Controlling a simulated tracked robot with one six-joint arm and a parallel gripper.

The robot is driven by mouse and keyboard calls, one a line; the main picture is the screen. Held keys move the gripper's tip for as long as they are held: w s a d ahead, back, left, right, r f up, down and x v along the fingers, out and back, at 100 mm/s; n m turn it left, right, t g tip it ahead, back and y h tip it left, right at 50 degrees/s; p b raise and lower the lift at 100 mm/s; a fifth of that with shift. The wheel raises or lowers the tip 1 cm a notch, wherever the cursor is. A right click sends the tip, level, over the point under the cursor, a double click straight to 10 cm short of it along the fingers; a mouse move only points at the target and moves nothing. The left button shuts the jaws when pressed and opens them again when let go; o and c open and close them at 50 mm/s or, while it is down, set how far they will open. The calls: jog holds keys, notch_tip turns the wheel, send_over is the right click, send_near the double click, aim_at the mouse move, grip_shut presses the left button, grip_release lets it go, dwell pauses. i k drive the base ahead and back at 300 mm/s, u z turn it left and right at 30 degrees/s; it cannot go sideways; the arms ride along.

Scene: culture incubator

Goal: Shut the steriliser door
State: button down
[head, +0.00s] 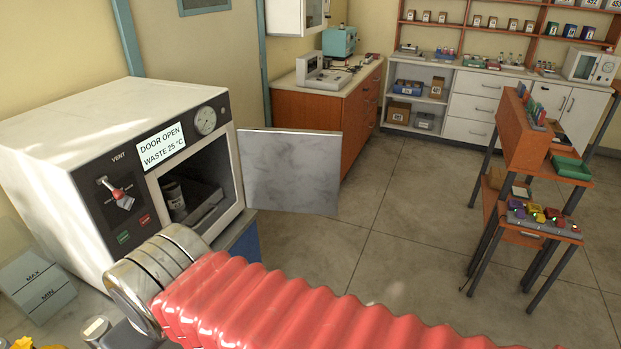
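The steriliser (70,140) is a white box with a dark front panel, at the left of the head view. Its display (161,146) reads "DOOR OPEN WASTE 25 °C". The steriliser door (290,172) is a flat grey mottled panel. It stands wide open, swung out to the right from the right edge of the opening. Inside the dark chamber a jar (174,198) and a tray (207,208) show. My red ribbed arm and its metal rings cross the bottom foreground, in front of the steriliser's lower right. I cannot make out my gripper's fingers.
A red-handled vent lever (118,194), a gauge (205,120) and two buttons are on the front panel. A grey MAX/MIN container (38,287) stands at lower left. An orange cabinet (330,112) is behind the door. An orange rack (525,130) stands right; floor between is clear.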

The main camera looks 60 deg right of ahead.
aim_at(289, 169)
jog(key=k, duration=1.15)
jog(key=z, duration=2.1)
jog(key=i, duration=1.4)
jog(key=z, duration=0.05)
